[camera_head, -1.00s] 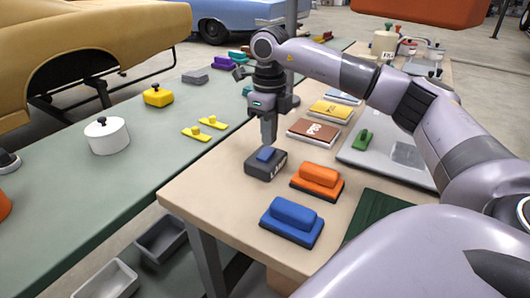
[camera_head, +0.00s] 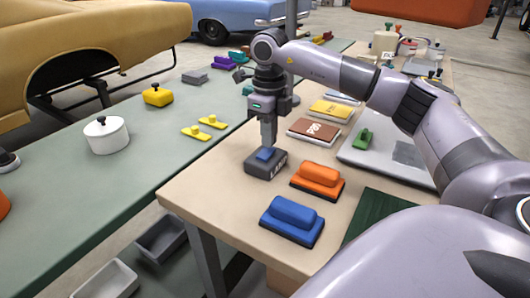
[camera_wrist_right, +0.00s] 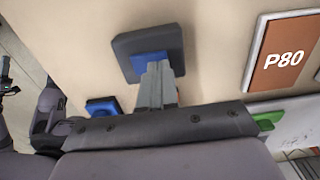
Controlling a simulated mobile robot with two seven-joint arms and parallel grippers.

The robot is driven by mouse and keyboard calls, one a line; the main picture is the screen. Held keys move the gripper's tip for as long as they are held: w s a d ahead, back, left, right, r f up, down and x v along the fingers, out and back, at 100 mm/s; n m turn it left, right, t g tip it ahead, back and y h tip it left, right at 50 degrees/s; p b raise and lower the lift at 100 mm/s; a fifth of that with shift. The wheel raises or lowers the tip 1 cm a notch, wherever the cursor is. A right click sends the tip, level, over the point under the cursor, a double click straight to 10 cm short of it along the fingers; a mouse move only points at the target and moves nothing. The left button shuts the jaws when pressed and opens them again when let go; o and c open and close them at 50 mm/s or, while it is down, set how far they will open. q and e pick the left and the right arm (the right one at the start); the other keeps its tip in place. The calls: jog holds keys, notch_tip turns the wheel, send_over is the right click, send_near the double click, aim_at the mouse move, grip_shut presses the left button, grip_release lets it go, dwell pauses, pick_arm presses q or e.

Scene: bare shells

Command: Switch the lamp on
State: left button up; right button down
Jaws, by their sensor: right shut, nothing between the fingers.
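A dark grey switch box (camera_head: 262,167) with a partly visible "LAMP" label sits near the left edge of the beige table. A blue button (camera_head: 265,154) is on its top. My right gripper (camera_head: 268,145) points down, shut and empty, with its fingertips right at the button. I cannot tell whether they touch it. In the right wrist view, the box (camera_wrist_right: 122,48) shows beyond the shut fingers (camera_wrist_right: 161,66), which cover part of the blue button (camera_wrist_right: 148,59). No lit lamp can be made out. My left gripper is out of view.
An orange block (camera_head: 319,175) and a blue block (camera_head: 293,212) lie in front of the box. A brown P80 pack (camera_head: 314,130) lies behind. The green table (camera_head: 150,185) at left holds a white pot (camera_head: 106,136), across a gap.

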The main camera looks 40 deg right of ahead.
jog(key=shift+f+b, duration=0.3)
jog(key=shift+f, duration=0.35)
jog(key=shift+r, duration=0.1)
notch_tip(320, 180, up, 2)
jog(key=shift+r+p, duration=0.2)
jog(key=shift+p, duration=1)
notch_tip(320, 180, up, 3)
jog(key=p, duration=0.3)
jog(key=shift+r, duration=0.15)
jog(key=shift+r+p, duration=0.65)
jog(key=shift+r, duration=0.05)
jog(key=shift+f, duration=0.1)
